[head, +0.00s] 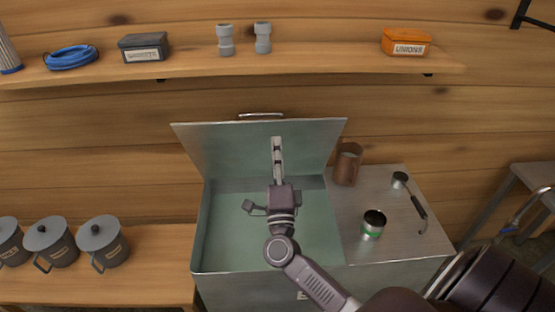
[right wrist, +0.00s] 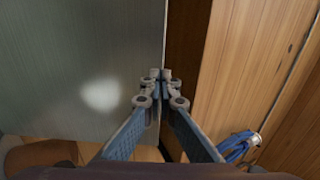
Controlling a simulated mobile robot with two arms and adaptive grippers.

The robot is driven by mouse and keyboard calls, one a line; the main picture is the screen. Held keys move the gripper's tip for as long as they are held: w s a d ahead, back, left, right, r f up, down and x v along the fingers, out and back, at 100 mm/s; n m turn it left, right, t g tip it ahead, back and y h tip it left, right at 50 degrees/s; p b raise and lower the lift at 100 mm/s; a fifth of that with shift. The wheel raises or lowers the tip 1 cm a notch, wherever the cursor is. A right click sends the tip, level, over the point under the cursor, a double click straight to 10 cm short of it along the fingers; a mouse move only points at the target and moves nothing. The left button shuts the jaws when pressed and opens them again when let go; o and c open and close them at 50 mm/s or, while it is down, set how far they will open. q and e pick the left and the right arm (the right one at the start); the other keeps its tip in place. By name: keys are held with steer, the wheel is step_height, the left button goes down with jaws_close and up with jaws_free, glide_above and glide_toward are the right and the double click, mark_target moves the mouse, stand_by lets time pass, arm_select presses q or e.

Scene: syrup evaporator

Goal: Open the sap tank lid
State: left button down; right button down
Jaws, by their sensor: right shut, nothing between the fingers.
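The sap tank (head: 205,235) is a grey metal box with its top open, showing a pale green-grey inside. Its lid (head: 225,150) stands raised at the back, tilted towards the wooden wall, with a handle (head: 261,115) on its top edge. My right gripper (head: 277,140) is shut and empty, in front of the raised lid near its upper middle. In the right wrist view the shut fingertips (right wrist: 160,75) are close to an edge of the lid (right wrist: 85,65); I cannot tell whether they touch. My left gripper is not in view.
Right of the tank opening, a metal top (head: 400,245) holds a brown cup (head: 347,164), a green-labelled can (head: 372,224) and a ladle (head: 416,203). Grey lidded pails (head: 103,243) stand at left. A shelf (head: 310,60) above carries a blue hose (head: 71,57), boxes and fittings.

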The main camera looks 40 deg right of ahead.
mark_target(275, 121)
steer(key=shift+p+x, duration=0.65)
steer(key=shift+x, duration=1.6)
steer(key=shift+w+d+r+p, duration=0.15)
steer(key=shift+r+p, duration=0.1)
steer(key=shift+p, duration=0.15)
steer(key=w+r+p, duration=0.1)
steer(key=p, duration=0.1)
steer(key=w+d+r+g+p, duration=0.1)
steer(key=p, duration=0.1)
steer(key=shift+w+d+r+y, duration=0.15)
steer(key=shift+w+d+y, duration=0.15)
steer(key=shift+w, duration=0.05)
steer(key=f+b+x, duration=0.1)
steer(key=x, duration=0.6)
steer(key=shift+w, duration=0.3)
steer(key=shift+d, duration=0.1)
